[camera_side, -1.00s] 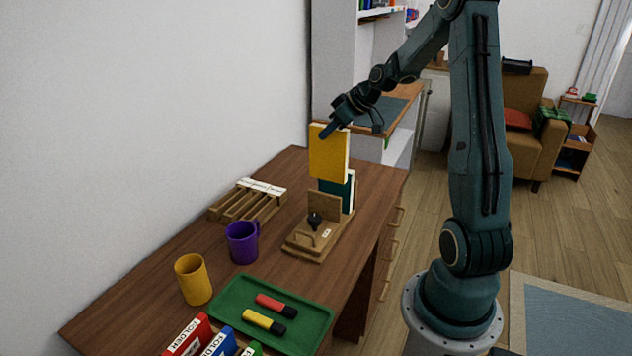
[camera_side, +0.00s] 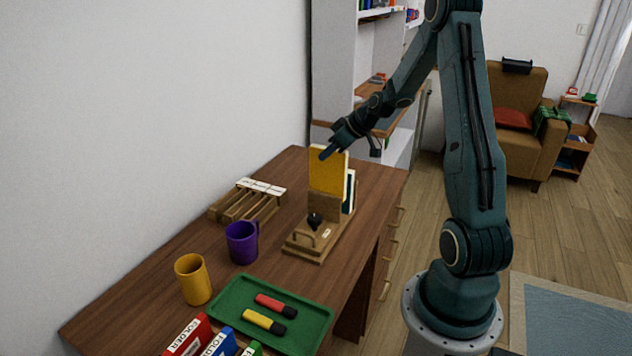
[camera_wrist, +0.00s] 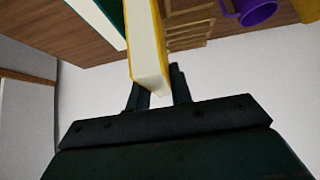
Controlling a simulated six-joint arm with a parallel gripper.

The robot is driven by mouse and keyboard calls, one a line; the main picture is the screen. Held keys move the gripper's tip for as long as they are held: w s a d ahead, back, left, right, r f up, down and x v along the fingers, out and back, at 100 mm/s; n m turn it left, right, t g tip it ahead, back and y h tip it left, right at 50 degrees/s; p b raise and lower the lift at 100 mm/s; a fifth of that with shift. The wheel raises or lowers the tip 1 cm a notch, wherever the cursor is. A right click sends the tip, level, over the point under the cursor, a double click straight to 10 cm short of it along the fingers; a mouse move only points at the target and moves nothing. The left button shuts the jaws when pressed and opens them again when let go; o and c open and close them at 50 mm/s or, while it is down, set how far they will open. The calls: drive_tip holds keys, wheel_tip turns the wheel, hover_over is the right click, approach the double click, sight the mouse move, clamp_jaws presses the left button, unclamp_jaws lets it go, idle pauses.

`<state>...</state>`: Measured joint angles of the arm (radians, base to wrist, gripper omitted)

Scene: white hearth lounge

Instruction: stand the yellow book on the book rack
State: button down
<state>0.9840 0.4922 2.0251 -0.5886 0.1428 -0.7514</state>
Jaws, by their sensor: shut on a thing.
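The yellow book (camera_side: 328,171) is upright in the side view, its lower part behind the front wooden panel of the book rack (camera_side: 305,246). A dark green book with white pages (camera_side: 349,190) stands beside it in the rack. My gripper (camera_side: 328,152) is shut on the top of the yellow book. In the wrist view my gripper (camera_wrist: 160,88) has its fingers on both sides of the yellow book (camera_wrist: 148,50). The green book (camera_wrist: 108,14) shows apart from it there. The yellow book's bottom edge is hidden, so I cannot tell whether it touches the rack base.
A purple mug (camera_side: 242,243), a yellow mug (camera_side: 193,279) and a green tray (camera_side: 318,335) with two markers are nearer on the desk. A slatted wooden holder (camera_side: 222,208) lies left of the rack. Folders stand at the front edge. The desk behind the rack is clear.

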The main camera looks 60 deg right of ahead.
sight(347, 161)
drive_tip(key=shift+f, duration=4.1)
drive_tip(key=c, duration=1.2)
unclamp_jaws()
drive_tip(key=shift+o, duration=0.2)
drive_tip(key=shift+s+r, duration=0.1)
drive_tip(key=shift+v, duration=3.6)
drive_tip(key=shift+a+r, duration=0.1)
